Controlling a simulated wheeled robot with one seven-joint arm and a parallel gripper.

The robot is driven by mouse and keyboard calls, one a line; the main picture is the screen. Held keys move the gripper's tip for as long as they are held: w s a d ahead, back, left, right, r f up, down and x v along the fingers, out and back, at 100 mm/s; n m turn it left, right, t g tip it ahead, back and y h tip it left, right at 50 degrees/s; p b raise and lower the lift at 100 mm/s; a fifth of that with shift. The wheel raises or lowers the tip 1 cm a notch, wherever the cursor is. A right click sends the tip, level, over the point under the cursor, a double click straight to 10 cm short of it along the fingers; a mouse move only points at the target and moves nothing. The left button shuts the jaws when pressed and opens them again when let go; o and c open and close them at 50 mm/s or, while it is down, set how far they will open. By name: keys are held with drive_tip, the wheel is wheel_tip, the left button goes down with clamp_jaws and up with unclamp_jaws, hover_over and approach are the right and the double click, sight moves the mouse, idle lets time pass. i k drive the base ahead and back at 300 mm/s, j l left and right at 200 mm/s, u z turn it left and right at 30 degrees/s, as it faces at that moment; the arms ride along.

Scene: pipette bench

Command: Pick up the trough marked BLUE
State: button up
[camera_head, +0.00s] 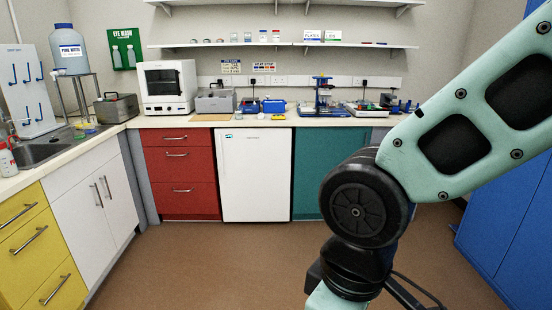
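No label reading BLUE is legible from here, so I cannot tell which thing is the trough. A small blue box-like thing (274,106) stands on the far bench, left of the middle. My gripper is not in view.
The far bench (220,123) carries an oven-like white machine (166,86), grey boxes and a blue-and-black apparatus (323,94). A sink (40,150) is at left, blue cabinets (510,225) at right. The brown floor (210,265) between is clear.

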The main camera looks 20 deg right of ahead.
sight(342, 104)
drive_tip(key=i+l+z, duration=0.2)
drive_tip(key=z, duration=0.25)
drive_tip(key=i+l+z, duration=0.2)
drive_tip(key=l+z, duration=0.25)
drive_tip(key=i+l+z, duration=0.1)
drive_tip(key=i+z, duration=0.15)
drive_tip(key=z, duration=0.25)
drive_tip(key=i+z, duration=0.3)
drive_tip(key=i, duration=0.55)
drive_tip(key=j, duration=0.05)
